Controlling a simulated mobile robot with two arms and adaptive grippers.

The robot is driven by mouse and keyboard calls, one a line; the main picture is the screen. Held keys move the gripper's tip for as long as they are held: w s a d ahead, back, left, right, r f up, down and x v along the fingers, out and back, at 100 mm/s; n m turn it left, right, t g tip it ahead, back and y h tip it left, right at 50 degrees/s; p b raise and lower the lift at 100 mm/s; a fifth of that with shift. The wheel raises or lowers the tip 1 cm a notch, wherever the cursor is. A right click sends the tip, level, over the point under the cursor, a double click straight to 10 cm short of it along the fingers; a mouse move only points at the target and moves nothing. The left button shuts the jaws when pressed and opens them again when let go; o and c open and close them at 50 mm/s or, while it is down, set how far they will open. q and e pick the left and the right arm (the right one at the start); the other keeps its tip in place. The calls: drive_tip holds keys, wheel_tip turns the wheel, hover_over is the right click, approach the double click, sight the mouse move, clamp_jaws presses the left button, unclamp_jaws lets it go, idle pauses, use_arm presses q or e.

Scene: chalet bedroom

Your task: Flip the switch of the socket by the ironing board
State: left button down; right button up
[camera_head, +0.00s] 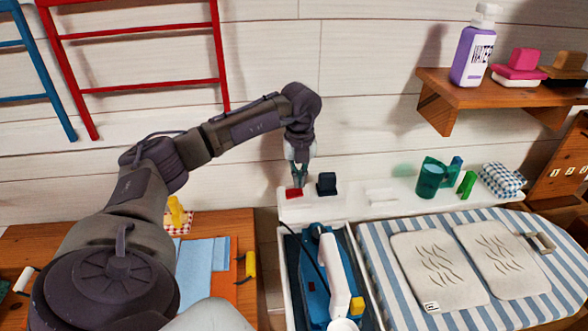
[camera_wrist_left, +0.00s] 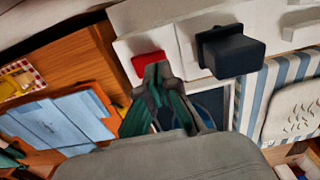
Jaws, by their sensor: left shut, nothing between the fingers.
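The red switch (camera_head: 294,192) is at the left end of a white socket strip (camera_head: 345,207) along the wall behind the ironing board. A black plug (camera_head: 327,184) sits just right of it. My left gripper (camera_head: 299,182) is shut and empty, its fingertips right at the red switch. In the left wrist view the gripper tips (camera_wrist_left: 158,72) overlap the lower edge of the red switch (camera_wrist_left: 149,60), with the black plug (camera_wrist_left: 232,50) to the right. I cannot tell whether the tips touch the switch or which way it is tipped. My right gripper is not in view.
The striped ironing board (camera_head: 385,275) bears two light pads (camera_head: 437,268). A blue and white iron (camera_head: 335,275) lies in a tray left of it. Green cups (camera_head: 430,180) and a checked cloth (camera_head: 502,180) stand at the back. A shelf (camera_head: 480,95) juts out at upper right.

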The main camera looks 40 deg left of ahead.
sight(299, 190)
use_arm(q)
drive_tip(key=shift+f, duration=0.4)
drive_tip(key=shift+f+b, duration=0.65)
drive_tip(key=shift+f, duration=0.15)
idle(0.3)
drive_tip(key=shift+r, duration=0.1)
wheel_tip(299, 190, up, 7)
drive_tip(key=p, duration=0.6)
idle(0.6)
